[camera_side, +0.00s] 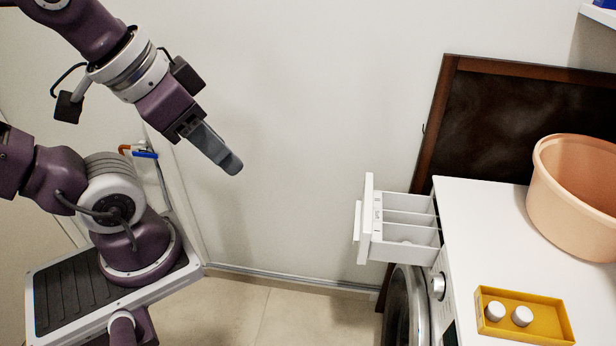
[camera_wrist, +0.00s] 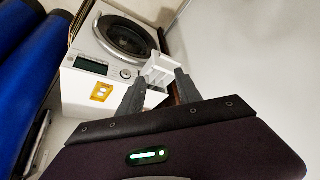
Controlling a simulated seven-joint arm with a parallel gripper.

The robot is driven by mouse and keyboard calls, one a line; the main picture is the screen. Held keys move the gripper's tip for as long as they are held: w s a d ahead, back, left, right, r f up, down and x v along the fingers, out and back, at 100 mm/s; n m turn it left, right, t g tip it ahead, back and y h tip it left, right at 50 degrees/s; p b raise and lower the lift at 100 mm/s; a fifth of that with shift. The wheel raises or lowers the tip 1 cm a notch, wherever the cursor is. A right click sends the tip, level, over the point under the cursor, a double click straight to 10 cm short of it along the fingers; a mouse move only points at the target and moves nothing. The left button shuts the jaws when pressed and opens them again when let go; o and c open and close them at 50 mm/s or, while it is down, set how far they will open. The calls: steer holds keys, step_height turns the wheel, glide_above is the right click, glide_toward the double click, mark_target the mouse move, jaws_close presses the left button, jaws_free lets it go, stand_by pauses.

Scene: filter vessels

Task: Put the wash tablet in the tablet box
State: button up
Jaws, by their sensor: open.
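A yellow box (camera_side: 550,322) lies on top of the white washing machine at the front right, with two white round tablets (camera_side: 522,316) in it. It also shows in the wrist view (camera_wrist: 94,98). The white detergent drawer (camera_side: 368,222) is pulled out and has several compartments. A small pale rounded thing (camera_side: 406,242) shows low in its nearest compartment; I cannot tell for certain that it is a tablet. My gripper (camera_side: 232,168) is open and empty, high up and well left of the drawer. In the wrist view the drawer (camera_wrist: 160,66) appears beyond the two fingers.
A peach tub (camera_side: 570,205) stands on the machine top at the back right. A dark brown-framed panel (camera_side: 500,110) leans behind the machine. The machine's round door (camera_side: 405,310) is below the drawer. The air between my gripper and the drawer is clear.

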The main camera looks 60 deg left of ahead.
steer(key=n+g, duration=0.3)
steer(key=n, duration=0.8)
glide_above(408, 243)
steer(key=s, duration=0.5)
steer(key=s+f+x, duration=0.1)
steer(key=s+x, duration=0.1)
steer(key=x, duration=0.8)
steer(key=s+x, duration=0.2)
steer(key=x, duration=0.7)
steer(key=shift+n+g, duration=0.3)
steer(key=shift+n, duration=0.6)
steer(key=w+f, duration=0.1)
steer(key=f, duration=0.6)
steer(key=w+f, duration=0.1)
steer(key=f, duration=0.5)
steer(key=w+f, duration=0.1)
steer(key=f, duration=0.6)
steer(key=shift+w+d+f, duration=0.25)
steer(key=shift+w+f, duration=0.05)
jaws_close()
